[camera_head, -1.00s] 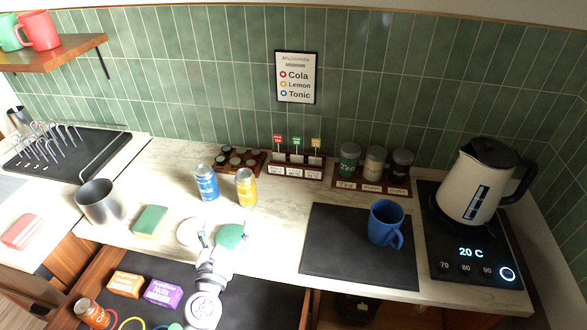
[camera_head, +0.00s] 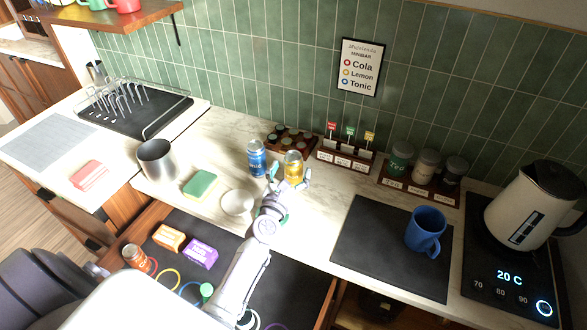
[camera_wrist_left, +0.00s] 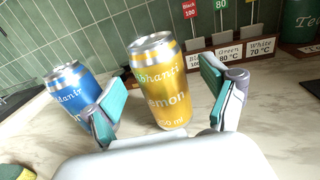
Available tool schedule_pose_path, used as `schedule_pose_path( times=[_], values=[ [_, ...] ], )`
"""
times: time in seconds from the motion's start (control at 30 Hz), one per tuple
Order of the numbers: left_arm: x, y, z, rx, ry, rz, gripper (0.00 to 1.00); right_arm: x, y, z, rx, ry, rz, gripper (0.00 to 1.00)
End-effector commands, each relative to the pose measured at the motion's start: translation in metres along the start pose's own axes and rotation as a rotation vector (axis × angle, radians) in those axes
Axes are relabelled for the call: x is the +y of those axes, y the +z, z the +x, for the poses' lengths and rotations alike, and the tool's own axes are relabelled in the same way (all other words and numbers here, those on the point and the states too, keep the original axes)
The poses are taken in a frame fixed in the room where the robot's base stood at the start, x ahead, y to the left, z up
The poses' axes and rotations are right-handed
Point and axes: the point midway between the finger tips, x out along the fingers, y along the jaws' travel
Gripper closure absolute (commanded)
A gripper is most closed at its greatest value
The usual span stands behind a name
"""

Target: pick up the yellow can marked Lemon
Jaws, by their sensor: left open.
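The yellow can (camera_head: 293,166) marked Lemon stands upright on the marble counter. It also shows in the left wrist view (camera_wrist_left: 160,85), with its label towards me. My left gripper (camera_head: 286,184) is open at the can's near side. In the wrist view its teal-padded fingers (camera_wrist_left: 168,100) are apart, one on each side of the can's lower part, with no clear contact. The blue can (camera_head: 257,158) stands just left of the yellow can, and in the wrist view it is (camera_wrist_left: 76,92) beside and behind the left finger. My right gripper is not in view.
A sponge (camera_head: 199,184), white round dish (camera_head: 237,202) and metal cup (camera_head: 157,160) stand to the left. A tea sign rack (camera_head: 343,158) is behind right. An open drawer (camera_head: 160,245) is below. A blue mug (camera_head: 426,230) stands on a black mat.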

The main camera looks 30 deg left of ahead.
Motion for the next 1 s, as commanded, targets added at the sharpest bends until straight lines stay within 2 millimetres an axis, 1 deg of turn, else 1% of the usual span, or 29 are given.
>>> schedule_pose_path(
  times=[0.03, 0.1, 0.2, 0.43, 0.47, 0.8, 0.87, 0.9, 0.93, 1.0],
  values=[
    [0.001, 0.003, 0.009, -0.001, -0.001, 0.004, 0.15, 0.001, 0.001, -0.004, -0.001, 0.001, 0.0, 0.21],
    [0.0, 0.001, 0.018, -0.001, -0.001, 0.001, 0.15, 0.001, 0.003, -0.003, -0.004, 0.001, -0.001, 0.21],
    [0.0, 0.001, 0.026, 0.0, 0.0, 0.0, 0.15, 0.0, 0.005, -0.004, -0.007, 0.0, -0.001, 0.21],
    [0.0, 0.0, 0.028, 0.0, 0.0, -0.001, 0.15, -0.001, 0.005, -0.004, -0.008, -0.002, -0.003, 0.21],
    [0.0, 0.0, 0.028, 0.0, 0.0, -0.001, 0.17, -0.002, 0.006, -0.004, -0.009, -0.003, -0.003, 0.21],
    [0.0, 0.0, 0.028, 0.0, 0.0, -0.001, 0.74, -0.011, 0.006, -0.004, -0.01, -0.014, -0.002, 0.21],
    [0.0, 0.0, 0.028, 0.0, 0.0, -0.001, 0.84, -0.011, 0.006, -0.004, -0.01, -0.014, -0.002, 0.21],
    [0.0, 0.0, 0.028, 0.0, 0.0, -0.001, 0.9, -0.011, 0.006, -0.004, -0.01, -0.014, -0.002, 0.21],
    [0.0, 0.001, 0.028, -0.002, 0.0, -0.001, 0.93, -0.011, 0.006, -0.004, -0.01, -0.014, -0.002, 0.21],
    [0.0, 0.001, 0.028, -0.002, 0.0, -0.001, 0.93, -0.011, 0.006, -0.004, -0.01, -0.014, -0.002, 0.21]
  ],
)
